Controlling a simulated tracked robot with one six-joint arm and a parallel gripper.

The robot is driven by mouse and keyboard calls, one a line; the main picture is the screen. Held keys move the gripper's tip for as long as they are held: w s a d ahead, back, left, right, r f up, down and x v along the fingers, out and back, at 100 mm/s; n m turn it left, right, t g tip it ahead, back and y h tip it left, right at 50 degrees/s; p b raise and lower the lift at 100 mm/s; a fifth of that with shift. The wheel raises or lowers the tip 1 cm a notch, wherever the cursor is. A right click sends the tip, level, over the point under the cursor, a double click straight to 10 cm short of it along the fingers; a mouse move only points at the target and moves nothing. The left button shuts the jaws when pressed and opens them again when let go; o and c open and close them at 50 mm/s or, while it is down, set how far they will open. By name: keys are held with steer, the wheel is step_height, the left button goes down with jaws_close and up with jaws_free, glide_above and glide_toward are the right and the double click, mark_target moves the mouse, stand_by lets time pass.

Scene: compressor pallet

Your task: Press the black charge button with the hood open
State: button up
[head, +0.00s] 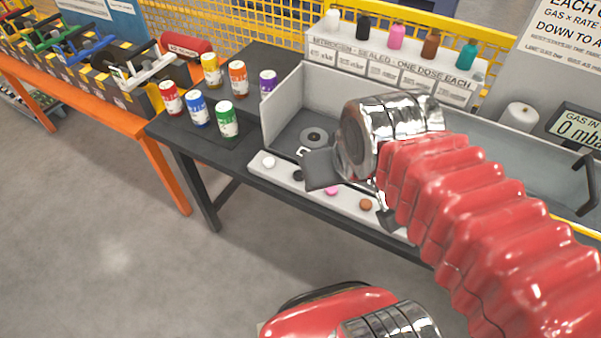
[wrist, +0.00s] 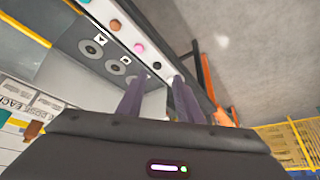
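The black charge button (head: 298,175) is on the pale front strip of the grey charging station (head: 285,112). In the wrist view the black button (wrist: 157,65) shows just beyond and between the fingertips, apparently with a gap. My gripper (head: 322,172) is just right of that button in the head view. In the wrist view my gripper (wrist: 162,77) has its two fingers apart, with nothing between them. The white button (head: 268,162) is left of the black one; pink (head: 331,191) and brown (head: 366,204) are to its right. The bay behind looks uncovered; the hood itself is hard to make out.
Several coloured cans, one of them green (head: 224,118), stand on the dark table (head: 170,128) left of the station. Coloured bottles line the shelf (head: 400,60) behind. A black handle (head: 585,185) and a gas display (head: 578,127) are at right. An orange bench (head: 150,128) is at left.

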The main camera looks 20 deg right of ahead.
steer(key=shift+c, duration=0.6)
jaws_close()
stand_by(1.2)
